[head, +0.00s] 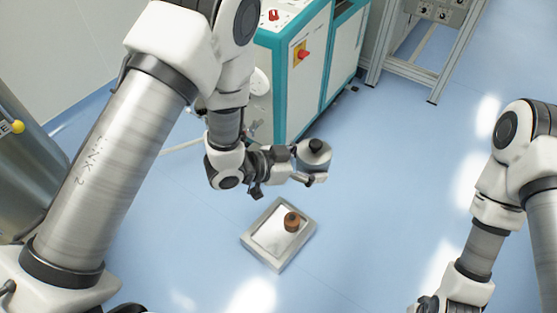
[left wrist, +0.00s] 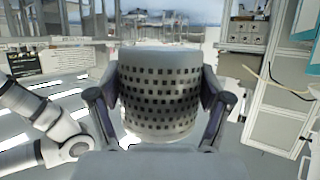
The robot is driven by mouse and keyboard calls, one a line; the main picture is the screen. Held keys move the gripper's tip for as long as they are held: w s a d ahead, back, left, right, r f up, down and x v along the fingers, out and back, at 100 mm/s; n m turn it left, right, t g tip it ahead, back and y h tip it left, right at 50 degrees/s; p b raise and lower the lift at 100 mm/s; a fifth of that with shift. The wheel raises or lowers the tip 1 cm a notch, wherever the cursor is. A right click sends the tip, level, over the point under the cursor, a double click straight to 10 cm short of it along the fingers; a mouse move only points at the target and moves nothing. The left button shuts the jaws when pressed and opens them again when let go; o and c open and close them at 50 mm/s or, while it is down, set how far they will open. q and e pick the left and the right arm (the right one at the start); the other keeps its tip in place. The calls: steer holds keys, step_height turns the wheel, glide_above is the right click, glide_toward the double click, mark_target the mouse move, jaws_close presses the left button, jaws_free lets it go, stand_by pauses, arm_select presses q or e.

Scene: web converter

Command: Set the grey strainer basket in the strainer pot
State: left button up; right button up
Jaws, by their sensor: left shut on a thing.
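The grey strainer basket (head: 316,149) is in my left gripper (head: 312,165), held in the air near the middle of the head view, with a black knob on top. In the left wrist view the basket (left wrist: 160,90) is a pale grey cylinder with rows of square holes, upright between the two fingers of the left gripper (left wrist: 162,105). The fingers are shut on its sides. I cannot make out the strainer pot for sure in either view. My right arm shows at the right of the head view, with its gripper out of the picture.
A shallow metal tray (head: 262,249) with a brown round part (head: 292,221) lies below and left of the held basket. A white and teal machine cabinet (head: 295,85) stands behind. A metal frame stand (head: 420,50) is at the back right. The blue floor between is clear.

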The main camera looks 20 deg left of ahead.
arm_select(q)
steer(key=d+m+g, duration=0.1)
steer(key=d+m+g+h, duration=0.1)
steer(key=shift+d+r, duration=0.35)
steer(key=shift+r, duration=0.05)
steer(key=a+m+g, duration=0.1)
steer(key=g, duration=0.1)
steer(key=a+m+g+h, duration=0.1)
steer(key=m, duration=0.1)
steer(key=shift+s+a+g+h, duration=0.3)
steer(key=shift+g, duration=0.1)
steer(key=shift+s+a+m+g, duration=0.2)
steer(key=shift+a+m+g, duration=0.1)
steer(key=shift+m+g, duration=0.35)
steer(key=shift+s+f, duration=0.1)
steer(key=shift+s, duration=0.05)
